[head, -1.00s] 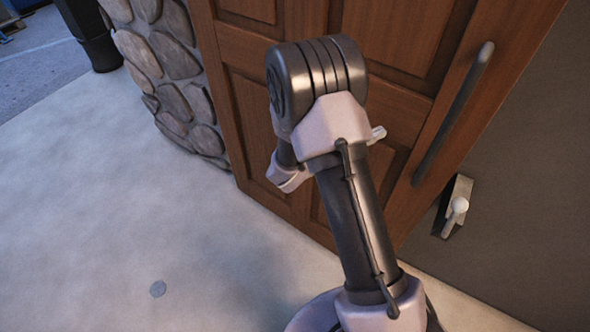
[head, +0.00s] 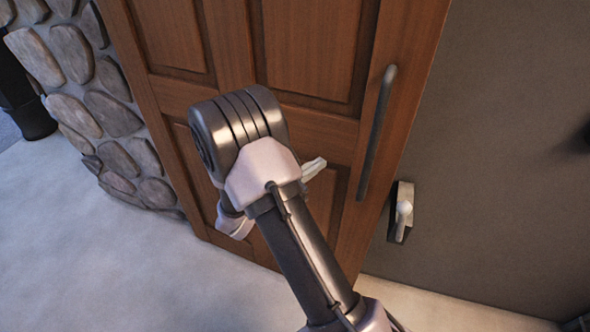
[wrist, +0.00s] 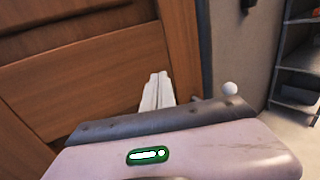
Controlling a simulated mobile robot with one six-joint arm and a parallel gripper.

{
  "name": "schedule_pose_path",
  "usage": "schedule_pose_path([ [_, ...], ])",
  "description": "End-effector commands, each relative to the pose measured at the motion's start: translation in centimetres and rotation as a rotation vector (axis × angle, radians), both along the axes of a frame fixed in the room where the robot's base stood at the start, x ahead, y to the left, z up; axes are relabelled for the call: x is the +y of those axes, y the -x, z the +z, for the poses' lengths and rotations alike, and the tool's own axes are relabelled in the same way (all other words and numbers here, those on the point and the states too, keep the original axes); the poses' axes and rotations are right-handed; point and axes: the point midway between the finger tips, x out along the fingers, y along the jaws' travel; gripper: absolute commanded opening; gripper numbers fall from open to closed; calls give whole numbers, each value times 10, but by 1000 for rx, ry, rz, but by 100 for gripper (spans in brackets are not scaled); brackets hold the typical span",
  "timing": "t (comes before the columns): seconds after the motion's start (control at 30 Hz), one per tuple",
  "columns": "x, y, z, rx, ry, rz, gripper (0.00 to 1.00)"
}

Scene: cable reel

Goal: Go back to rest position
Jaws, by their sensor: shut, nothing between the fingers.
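My gripper (head: 315,168) shows in the head view as a pale tip just right of my folded arm, in front of the wooden door. In the wrist view its white fingers (wrist: 157,92) are together, with nothing between them. They point toward the brown door (wrist: 80,75). The rest of the gripper in the head view is hidden behind my arm.
The brown panelled door (head: 310,50) has a long dark handle (head: 377,130). A small plate with a white knob (head: 404,210) is right of it, by the grey wall (head: 500,130). A stone pillar (head: 110,112) is left. Shelves (wrist: 298,90) stand right in the wrist view. Pale floor (head: 90,250) is clear.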

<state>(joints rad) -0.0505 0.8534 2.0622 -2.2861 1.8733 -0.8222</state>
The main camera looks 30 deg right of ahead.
Motion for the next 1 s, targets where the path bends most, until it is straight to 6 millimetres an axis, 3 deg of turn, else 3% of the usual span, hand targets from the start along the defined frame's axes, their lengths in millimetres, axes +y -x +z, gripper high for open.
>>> schedule_pose_path([
  [0.2,46,30,2,1,-1,4,0],
  [0.37,57,39,1,1,0,0,0],
  [0.53,55,48,7,-34,-27,-41,0],
  [0.63,47,85,29,-183,-158,-215,0],
  [0.73,55,148,42,-447,-406,-489,0],
  [0.8,79,186,40,-663,-617,-687,0],
  [0.87,110,207,36,-861,-818,-853,0],
  [1.0,192,218,45,-1290,-1295,-1194,0],
])
